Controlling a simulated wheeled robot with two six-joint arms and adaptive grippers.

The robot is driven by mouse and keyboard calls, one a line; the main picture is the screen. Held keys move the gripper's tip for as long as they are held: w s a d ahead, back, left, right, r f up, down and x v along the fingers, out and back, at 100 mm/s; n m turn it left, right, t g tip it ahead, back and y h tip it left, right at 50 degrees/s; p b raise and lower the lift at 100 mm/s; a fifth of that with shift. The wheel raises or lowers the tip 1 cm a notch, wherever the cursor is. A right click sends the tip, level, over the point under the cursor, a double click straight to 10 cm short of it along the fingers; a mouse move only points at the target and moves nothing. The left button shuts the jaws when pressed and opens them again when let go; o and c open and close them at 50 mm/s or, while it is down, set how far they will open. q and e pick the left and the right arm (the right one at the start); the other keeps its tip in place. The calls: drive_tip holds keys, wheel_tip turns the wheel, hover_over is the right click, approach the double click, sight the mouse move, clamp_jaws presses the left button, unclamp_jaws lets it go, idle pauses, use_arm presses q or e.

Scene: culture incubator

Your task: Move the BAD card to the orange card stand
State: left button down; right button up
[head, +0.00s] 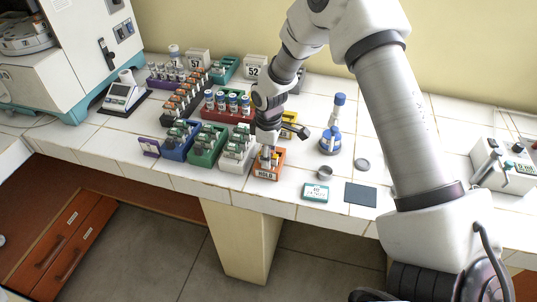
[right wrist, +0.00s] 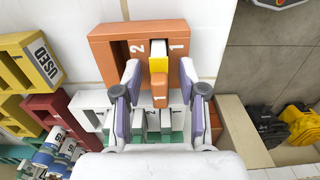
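The orange card stand (head: 265,175), with HOLD on its front, is near the bench's front edge. In the right wrist view the orange stand (right wrist: 112,45) shows the slot numbers 2 and 1. A narrow card (right wrist: 158,64) with a white top, yellow band and orange lower part stands upright in it; I cannot read BAD on it. My right gripper (head: 267,153) is just above the stand. In the wrist view its fingers (right wrist: 160,78) are spread on either side of the card, with gaps on both sides. My left gripper is not in view.
White (head: 236,158), green (head: 204,154) and blue (head: 177,147) card stands are packed left of the orange one. A yellow stand marked USED (right wrist: 42,60) is close behind. A small metal cup (head: 324,173), teal box (head: 316,192) and dark pad (head: 360,194) lie right.

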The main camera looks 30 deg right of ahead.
wheel_tip(320, 180, up, 12)
idle(0.6)
drive_tip(key=shift+f, duration=0.1)
idle(0.4)
